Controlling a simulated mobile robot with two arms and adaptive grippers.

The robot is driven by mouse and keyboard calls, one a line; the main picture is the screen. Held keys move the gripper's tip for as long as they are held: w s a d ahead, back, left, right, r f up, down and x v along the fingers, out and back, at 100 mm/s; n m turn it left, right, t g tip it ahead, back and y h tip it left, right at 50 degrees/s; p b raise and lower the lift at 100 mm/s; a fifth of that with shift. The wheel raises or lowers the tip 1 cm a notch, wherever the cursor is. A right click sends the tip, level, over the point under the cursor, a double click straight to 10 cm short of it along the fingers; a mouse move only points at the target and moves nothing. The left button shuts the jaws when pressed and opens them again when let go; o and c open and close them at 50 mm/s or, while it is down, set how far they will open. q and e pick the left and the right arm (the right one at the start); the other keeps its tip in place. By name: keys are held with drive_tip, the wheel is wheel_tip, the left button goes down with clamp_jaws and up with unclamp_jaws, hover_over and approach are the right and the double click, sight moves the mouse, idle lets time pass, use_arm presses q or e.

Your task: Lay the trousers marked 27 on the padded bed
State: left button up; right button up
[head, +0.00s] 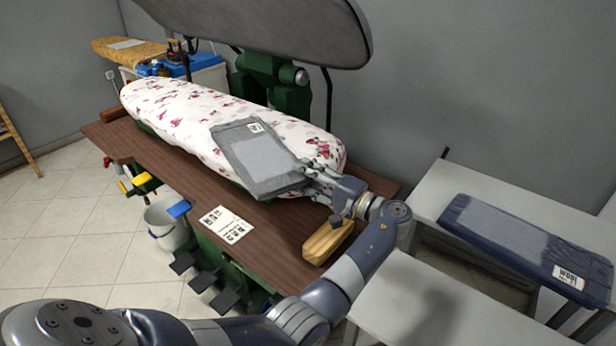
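Folded grey trousers (262,155) with a small white tag (254,127) lie over the front middle of the padded bed (180,110), which has a white cover with pink flowers. The tag is too small to read. The near end of the trousers reaches the bed's front edge; I cannot tell if it rests fully on the cover. My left gripper (312,174) is at the near right end of the grey trousers, its fingers closed on that edge. My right gripper is out of view.
Dark blue folded trousers (520,235) with a white tag lie on a grey table at right. A wooden block (328,242) and a printed sheet (226,224) are on the brown board (262,228). The dark upper press plate (270,30) is raised above the bed.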

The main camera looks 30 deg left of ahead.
use_arm(q)
drive_tip(key=d, duration=0.2)
drive_tip(key=d+b, duration=0.1)
drive_tip(key=d, duration=0.1)
drive_tip(key=d+b, duration=0.1)
drive_tip(key=d, duration=0.1)
drive_tip(key=shift+s+d+f, duration=0.15)
drive_tip(key=shift+s+d, duration=0.1)
drive_tip(key=shift+d, duration=0.15)
drive_tip(key=shift+c, duration=0.2)
drive_tip(key=shift+d, duration=0.25)
drive_tip(key=c, duration=0.5)
drive_tip(key=shift+s+t, duration=0.15)
drive_tip(key=shift+t, duration=0.25)
clamp_jaws()
drive_tip(key=shift+s+a+m+t+p, duration=0.15)
drive_tip(key=shift+s+m+t+p, duration=0.15)
drive_tip(key=shift+s+m+t, duration=0.45)
drive_tip(key=s+d+m+t+h+p, duration=0.2)
drive_tip(key=s+d+m+t+h, duration=0.45)
drive_tip(key=d+t, duration=0.3)
drive_tip(key=s+a+p+x, duration=0.2)
drive_tip(key=p+x, duration=0.1)
drive_tip(key=x, duration=1)
drive_tip(key=shift+r+m+t, duration=0.3)
drive_tip(key=shift+r+m, duration=0.1)
drive_tip(key=shift+r, duration=0.15)
